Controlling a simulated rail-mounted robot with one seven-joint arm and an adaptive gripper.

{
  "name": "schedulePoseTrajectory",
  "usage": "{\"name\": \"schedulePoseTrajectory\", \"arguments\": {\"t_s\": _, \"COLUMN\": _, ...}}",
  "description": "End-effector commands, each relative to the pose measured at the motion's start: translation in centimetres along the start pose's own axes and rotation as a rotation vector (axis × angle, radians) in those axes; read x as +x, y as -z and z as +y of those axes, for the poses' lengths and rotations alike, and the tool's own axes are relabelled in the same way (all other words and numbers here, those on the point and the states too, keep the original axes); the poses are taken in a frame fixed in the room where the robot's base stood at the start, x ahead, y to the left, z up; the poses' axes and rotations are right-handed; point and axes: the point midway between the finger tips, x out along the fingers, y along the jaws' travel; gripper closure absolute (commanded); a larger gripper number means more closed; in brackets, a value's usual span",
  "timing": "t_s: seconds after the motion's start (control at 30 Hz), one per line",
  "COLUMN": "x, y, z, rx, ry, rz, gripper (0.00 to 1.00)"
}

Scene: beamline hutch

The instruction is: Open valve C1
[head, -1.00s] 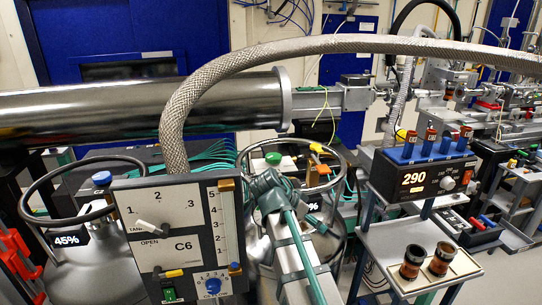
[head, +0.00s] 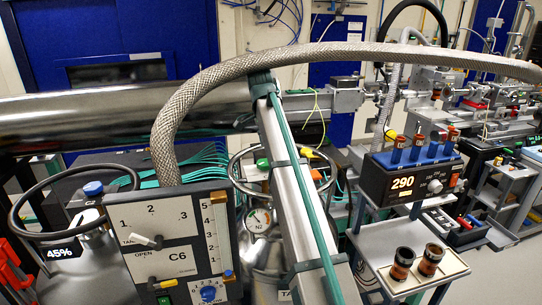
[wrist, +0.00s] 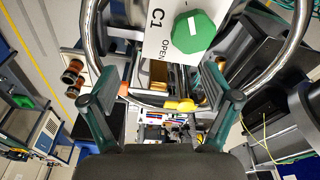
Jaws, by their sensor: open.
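Valve C1's green octagonal knob (wrist: 193,32) shows in the wrist view on a white plate (wrist: 160,40) marked C1 and OPEN. A white bar mark is on its face. A green knob (head: 263,163) shows in the head view on the middle vessel, partly behind my arm; its label is not readable there. My gripper (wrist: 158,85) is open and empty. The knob appears beyond the fingertips, above the gap between them in the picture and apart from both. In the head view I cannot make out my fingers.
A metal ring (wrist: 292,50) surrounds the knob, its lower bar crossing near my fingertips. In the head view, the C6 panel (head: 178,245) stands left, a braided hose (head: 290,52) arches overhead, and a shelf (head: 385,245) stands right.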

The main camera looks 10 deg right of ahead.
Motion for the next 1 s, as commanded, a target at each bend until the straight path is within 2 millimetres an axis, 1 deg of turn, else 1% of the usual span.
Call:
{"name": "schedulePoseTrajectory", "arguments": {"t_s": 0.03, "x": -1.9, "y": 0.4, "z": -2.7, "rx": -0.010, "ry": 0.001, "rz": -0.047, "gripper": 0.13}}
{"name": "schedulePoseTrajectory", "arguments": {"t_s": 0.1, "x": -3.0, "y": 0.1, "z": -4.1, "rx": -0.023, "ry": 0.002, "rz": -0.099, "gripper": 0.13}}
{"name": "schedulePoseTrajectory", "arguments": {"t_s": 0.2, "x": -3.6, "y": -0.2, "z": -5.0, "rx": -0.034, "ry": 0.003, "rz": -0.141, "gripper": 0.13}}
{"name": "schedulePoseTrajectory", "arguments": {"t_s": 0.27, "x": -3.4, "y": -0.3, "z": -5.1, "rx": -0.037, "ry": 0.002, "rz": -0.150, "gripper": 0.13}}
{"name": "schedulePoseTrajectory", "arguments": {"t_s": 0.37, "x": -2.3, "y": -0.6, "z": -4.9, "rx": -0.038, "ry": 0.002, "rz": -0.153, "gripper": 0.13}}
{"name": "schedulePoseTrajectory", "arguments": {"t_s": 0.5, "x": -0.2, "y": -0.9, "z": -4.9, "rx": -0.038, "ry": 0.002, "rz": -0.152, "gripper": 0.13}}
{"name": "schedulePoseTrajectory", "arguments": {"t_s": 0.53, "x": -0.2, "y": -0.9, "z": -4.8, "rx": -0.038, "ry": 0.001, "rz": -0.152, "gripper": 0.13}}
{"name": "schedulePoseTrajectory", "arguments": {"t_s": 0.57, "x": 0.2, "y": -1.0, "z": -4.7, "rx": -0.038, "ry": 0.000, "rz": -0.152, "gripper": 0.13}}
{"name": "schedulePoseTrajectory", "arguments": {"t_s": 0.8, "x": 4.2, "y": -1.6, "z": -4.7, "rx": -0.038, "ry": 0.001, "rz": -0.151, "gripper": 0.13}}
{"name": "schedulePoseTrajectory", "arguments": {"t_s": 1.0, "x": 6.3, "y": -1.9, "z": -4.8, "rx": -0.038, "ry": 0.002, "rz": -0.150, "gripper": 0.13}}
